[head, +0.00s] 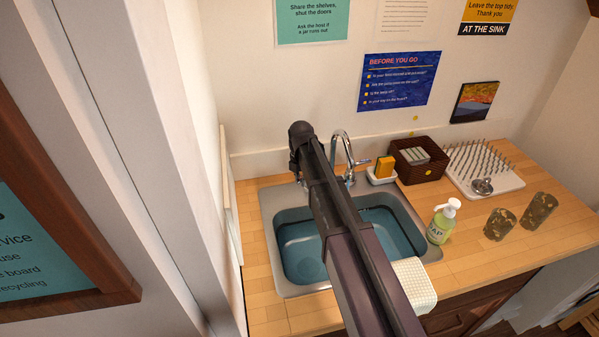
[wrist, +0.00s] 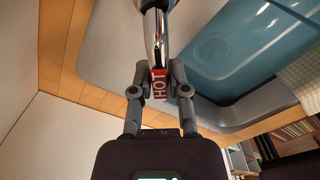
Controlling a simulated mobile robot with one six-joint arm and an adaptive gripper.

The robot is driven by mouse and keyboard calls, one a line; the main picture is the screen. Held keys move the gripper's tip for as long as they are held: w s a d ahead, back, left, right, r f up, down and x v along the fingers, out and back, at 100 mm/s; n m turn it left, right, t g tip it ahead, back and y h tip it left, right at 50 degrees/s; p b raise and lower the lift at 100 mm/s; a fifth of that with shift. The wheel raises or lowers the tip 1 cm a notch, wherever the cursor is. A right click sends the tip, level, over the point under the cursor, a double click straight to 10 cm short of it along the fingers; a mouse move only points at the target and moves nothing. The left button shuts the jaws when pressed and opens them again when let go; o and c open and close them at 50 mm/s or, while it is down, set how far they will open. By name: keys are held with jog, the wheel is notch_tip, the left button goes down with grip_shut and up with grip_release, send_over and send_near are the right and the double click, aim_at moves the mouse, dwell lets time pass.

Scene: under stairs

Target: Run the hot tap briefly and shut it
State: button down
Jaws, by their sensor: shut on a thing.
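The chrome tap (head: 343,150) stands at the back of the sink (head: 272,225), its spout curving over to the right of my arm. In the wrist view a red tag (wrist: 158,85) reading HOT sits at the end of a chrome bar (wrist: 155,32). My gripper (wrist: 159,80) has one finger on each side of this tagged hot handle and is shut on it. In the head view my arm hides the handle and most of the gripper. The basin looks blue, and I cannot tell whether water is running.
Right of the tap are a sponge dish (head: 381,177), a brown basket (head: 421,166) and a drying rack (head: 494,183). A soap bottle (head: 441,222) and two patterned tumblers (head: 500,224) stand on the wooden counter. A cloth (head: 416,282) hangs at the front edge. A wall closes the left.

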jog(key=shift+s+d+n, duration=0.25)
jog(key=shift+d+n, duration=0.05)
jog(key=shift+n, duration=0.45)
jog(key=shift+s+d+n, duration=0.25)
jog(key=shift+d+n, duration=0.05)
jog(key=shift+n, duration=0.45)
dwell(4.1)
jog(key=m, duration=0.1)
jog(key=w+a+m, duration=0.1)
jog(key=m, duration=0.1)
jog(key=shift+w+a+m, duration=0.2)
jog(key=shift+w+m, duration=0.05)
jog(key=shift+m, duration=0.15)
jog(key=shift+w+a+m, duration=0.25)
jog(key=shift+w+m, duration=0.05)
jog(key=shift+m, duration=0.5)
jog(key=shift+w+a+m, duration=0.25)
jog(key=shift+m, duration=0.55)
jog(key=shift+w+a+m, duration=0.15)
jog(key=shift+w+m, duration=0.3)
jog(key=shift+m, duration=0.6)
jog(key=shift+w+a+m, duration=0.15)
jog(key=shift+w+m, duration=0.3)
jog(key=shift+m, duration=0.6)
